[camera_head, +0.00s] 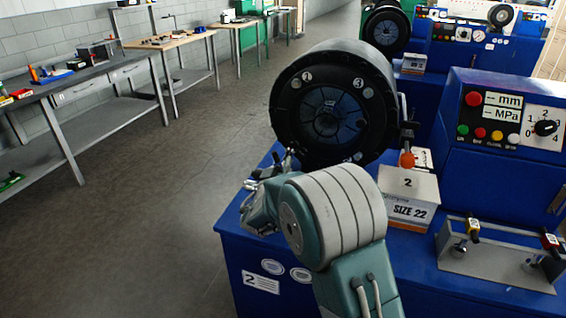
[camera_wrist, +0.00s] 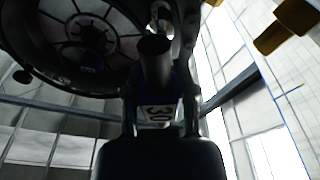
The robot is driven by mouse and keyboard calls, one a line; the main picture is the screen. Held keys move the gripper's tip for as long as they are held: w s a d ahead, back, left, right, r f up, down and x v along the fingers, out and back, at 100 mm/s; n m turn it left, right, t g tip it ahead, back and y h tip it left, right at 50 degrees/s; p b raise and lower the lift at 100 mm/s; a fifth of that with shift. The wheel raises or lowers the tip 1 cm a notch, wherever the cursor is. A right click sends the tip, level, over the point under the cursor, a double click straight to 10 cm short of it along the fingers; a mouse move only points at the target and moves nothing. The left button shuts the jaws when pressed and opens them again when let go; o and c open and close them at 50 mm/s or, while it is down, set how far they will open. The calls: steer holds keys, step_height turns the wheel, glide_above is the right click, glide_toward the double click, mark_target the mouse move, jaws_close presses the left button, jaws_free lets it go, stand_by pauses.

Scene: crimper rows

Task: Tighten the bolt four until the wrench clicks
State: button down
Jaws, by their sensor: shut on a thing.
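The black round crimper head (camera_head: 326,112) faces me on a blue bench, with round number marks around its blue-grey centre. Marks 1 (camera_head: 307,76) and 3 (camera_head: 358,83) are readable; a lower right mark is partly seen, and the lower left is hidden by my arm. No bolt four can be made out. My gripper (camera_head: 264,194) is at the head's lower left. In the wrist view my gripper (camera_wrist: 160,115) is shut on a dark wrench (camera_wrist: 155,62) labelled 30. The wrench's end is close to the ring (camera_wrist: 85,45); whether it sits on a bolt I cannot tell.
A SIZE 22 box (camera_head: 408,212) and an orange-knobbed lever (camera_head: 407,159) stand right of the head. A control panel (camera_head: 508,118) and a tool rack (camera_head: 497,266) are farther right. The floor (camera_head: 190,170) to the left is clear, up to the workbenches (camera_head: 85,82).

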steer(key=shift+v, duration=1.2)
